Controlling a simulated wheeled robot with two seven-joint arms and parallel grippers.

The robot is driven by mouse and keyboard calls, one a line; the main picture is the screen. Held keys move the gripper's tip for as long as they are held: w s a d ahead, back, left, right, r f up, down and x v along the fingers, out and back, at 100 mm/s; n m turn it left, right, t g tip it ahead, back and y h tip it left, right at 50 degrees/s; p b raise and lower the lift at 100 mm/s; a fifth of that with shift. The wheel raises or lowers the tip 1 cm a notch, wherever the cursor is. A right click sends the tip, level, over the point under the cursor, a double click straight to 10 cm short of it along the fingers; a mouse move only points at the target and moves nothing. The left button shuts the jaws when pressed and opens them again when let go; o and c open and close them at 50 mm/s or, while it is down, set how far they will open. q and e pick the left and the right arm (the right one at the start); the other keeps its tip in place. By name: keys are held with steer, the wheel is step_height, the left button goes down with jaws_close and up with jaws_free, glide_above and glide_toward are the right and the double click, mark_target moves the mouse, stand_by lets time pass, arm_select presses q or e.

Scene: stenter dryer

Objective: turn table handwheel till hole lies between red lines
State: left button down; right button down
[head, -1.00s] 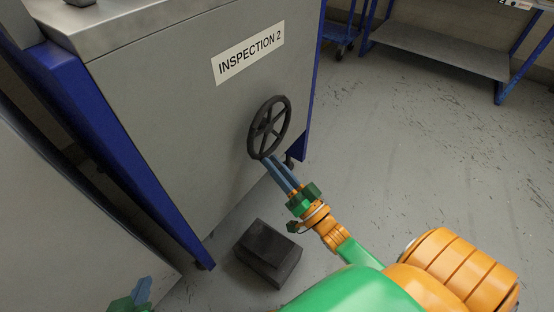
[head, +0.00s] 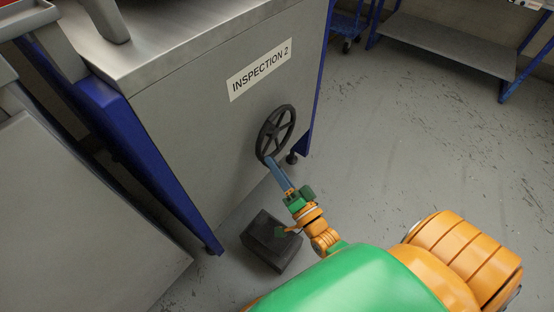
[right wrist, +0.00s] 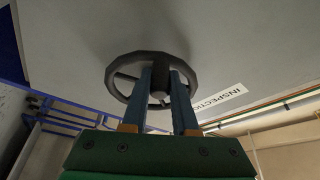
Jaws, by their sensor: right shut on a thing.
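The black handwheel (head: 275,131) with spokes is mounted on the grey side panel of the table marked "INSPECTION 2". My right gripper (head: 270,161) is at the wheel's lower rim, its blue fingers shut on the wheel. In the right wrist view the handwheel (right wrist: 118,88) shows beyond the two fingers (right wrist: 160,75), which cover its near part and part of the hub. I can make out no hole or red lines in either view. My left gripper does not show in the head view now.
The white "INSPECTION 2" label (head: 259,69) is above the wheel. A dark box (head: 258,240) stands on the floor below, close to my right wrist. A blue-framed bench (head: 450,45) stands at the back right. The floor (head: 400,140) to the right is clear.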

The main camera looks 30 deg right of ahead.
steer(key=shift+r+m+p, duration=0.3)
steer(key=shift+r, duration=0.1)
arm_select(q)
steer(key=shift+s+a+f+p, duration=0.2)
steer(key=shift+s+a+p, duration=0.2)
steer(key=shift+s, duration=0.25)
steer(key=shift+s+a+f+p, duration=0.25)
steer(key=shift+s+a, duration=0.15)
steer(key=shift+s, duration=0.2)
arm_select(e)
steer(key=shift+a+r+m+g, duration=0.15)
steer(key=shift+m+g, duration=0.15)
steer(key=shift+m, duration=0.4)
steer(key=c, duration=0.7)
jaws_free()
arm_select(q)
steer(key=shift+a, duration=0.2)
arm_select(e)
steer(key=s, duration=0.4)
steer(key=s+f, duration=0.1)
steer(key=s, duration=0.2)
